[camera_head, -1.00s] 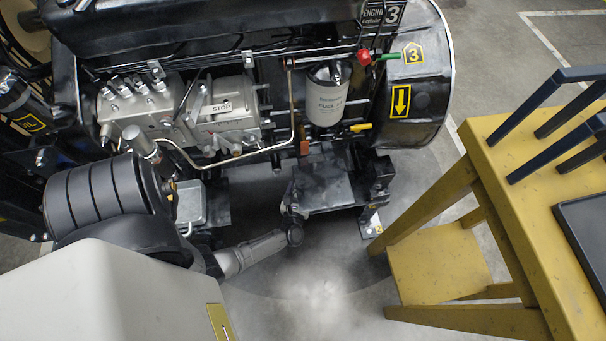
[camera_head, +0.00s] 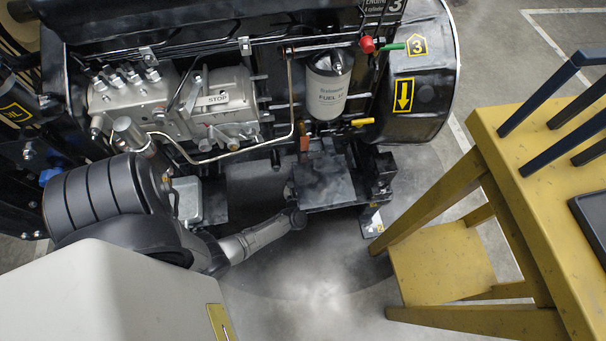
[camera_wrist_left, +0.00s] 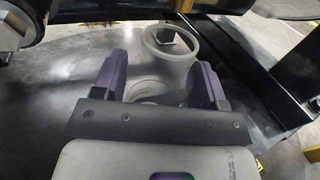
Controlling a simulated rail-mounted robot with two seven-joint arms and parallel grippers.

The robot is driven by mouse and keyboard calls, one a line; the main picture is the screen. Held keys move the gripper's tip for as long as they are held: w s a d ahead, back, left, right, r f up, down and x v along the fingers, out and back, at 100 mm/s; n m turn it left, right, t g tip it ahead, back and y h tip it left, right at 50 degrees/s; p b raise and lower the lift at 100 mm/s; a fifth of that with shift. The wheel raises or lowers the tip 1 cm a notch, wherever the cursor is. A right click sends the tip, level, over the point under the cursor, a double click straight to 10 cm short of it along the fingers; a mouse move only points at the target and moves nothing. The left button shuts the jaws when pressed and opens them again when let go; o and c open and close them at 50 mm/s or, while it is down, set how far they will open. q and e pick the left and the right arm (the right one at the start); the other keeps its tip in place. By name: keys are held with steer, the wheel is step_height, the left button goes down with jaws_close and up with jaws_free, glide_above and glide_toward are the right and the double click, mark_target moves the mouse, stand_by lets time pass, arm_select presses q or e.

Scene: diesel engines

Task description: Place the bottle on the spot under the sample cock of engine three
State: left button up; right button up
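Engine three, with its "3" sign (camera_head: 417,45), stands at the top centre of the head view. My left arm reaches low beneath its fuel filter (camera_head: 328,88); its gripper's fingertips are hidden there. In the left wrist view my left gripper (camera_wrist_left: 158,82) has two purple fingers standing apart. A pale round shape (camera_wrist_left: 148,87) shows between them; I cannot tell whether it is the bottle or whether the fingers touch it. I cannot identify the sample cock for certain. My right gripper is out of view.
A dark bracket (camera_head: 322,190) overhangs the place where my left arm ends. A yellow table (camera_head: 520,190) stands at right, carrying a blue rack (camera_head: 541,106) and part of a dark tray (camera_head: 588,212). The floor (camera_head: 320,285) in front of the engine is clear.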

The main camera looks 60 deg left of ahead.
arm_select(q)
steer(key=o, duration=0.4)
steer(key=shift+c, duration=0.2)
steer(key=shift+r, duration=0.15)
steer(key=shift+s+d, duration=0.2)
steer(key=shift+d, duration=0.05)
steer(key=p+v, duration=0.3)
steer(key=v, duration=0.8)
steer(key=shift+d, duration=0.2)
steer(key=shift+s, duration=0.1)
